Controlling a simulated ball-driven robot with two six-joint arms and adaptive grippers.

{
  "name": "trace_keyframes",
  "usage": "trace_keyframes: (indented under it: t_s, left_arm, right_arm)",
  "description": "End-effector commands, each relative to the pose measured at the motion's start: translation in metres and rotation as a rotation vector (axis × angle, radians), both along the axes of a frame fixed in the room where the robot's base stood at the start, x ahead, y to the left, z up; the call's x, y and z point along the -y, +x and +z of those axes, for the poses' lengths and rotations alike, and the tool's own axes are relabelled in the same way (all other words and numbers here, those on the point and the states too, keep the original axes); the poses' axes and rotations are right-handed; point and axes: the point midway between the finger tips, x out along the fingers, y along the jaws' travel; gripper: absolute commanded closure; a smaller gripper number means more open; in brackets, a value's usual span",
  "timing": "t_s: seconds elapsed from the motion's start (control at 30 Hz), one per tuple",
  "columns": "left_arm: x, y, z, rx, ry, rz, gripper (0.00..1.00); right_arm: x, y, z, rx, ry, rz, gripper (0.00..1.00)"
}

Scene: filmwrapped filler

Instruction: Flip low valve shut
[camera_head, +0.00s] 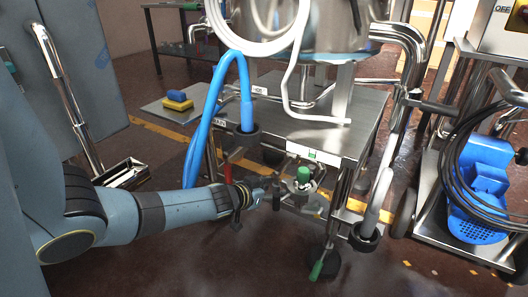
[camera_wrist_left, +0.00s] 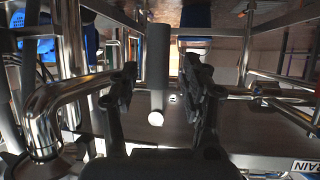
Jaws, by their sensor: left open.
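My left gripper (camera_head: 266,190) reaches in from the left, under the steel table and beside the low pipework. It also shows in the left wrist view (camera_wrist_left: 160,78), with its two dark fingers apart. A dark grey cylindrical bar (camera_wrist_left: 158,60) with a pale round end lies between the fingers, with gaps visible on both sides. Low fittings near the gripper include a red lever (camera_head: 228,170), a green-topped fitting (camera_head: 303,175) and a lower green-handled lever (camera_head: 318,268). I cannot tell which is the low valve. My right gripper is out of view.
The steel table (camera_head: 350,112) overhangs the fittings. A blue hose (camera_head: 198,125) hangs close to my left arm. A curved steel pipe (camera_head: 378,195) stands right of the fittings. A cart with a blue motor (camera_head: 482,190) is at right. The front floor is mostly clear.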

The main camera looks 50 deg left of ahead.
Motion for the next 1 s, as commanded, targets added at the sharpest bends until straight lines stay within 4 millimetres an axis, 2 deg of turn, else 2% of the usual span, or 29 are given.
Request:
trace_keyframes:
  t_s: [0.17, 0.4, 1.0]
  left_arm:
    - [0.003, -0.032, 0.014, -0.003, -0.001, -0.002, 0.53]
    - [0.003, -0.046, 0.022, -0.001, -0.001, 0.003, 0.53]
    - [0.004, -0.051, 0.024, -0.002, -0.001, 0.001, 0.53]
  right_arm:
    - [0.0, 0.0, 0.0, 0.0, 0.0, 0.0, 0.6]
    - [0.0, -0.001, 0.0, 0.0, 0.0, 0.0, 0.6]
    - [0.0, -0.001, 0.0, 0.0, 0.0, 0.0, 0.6]
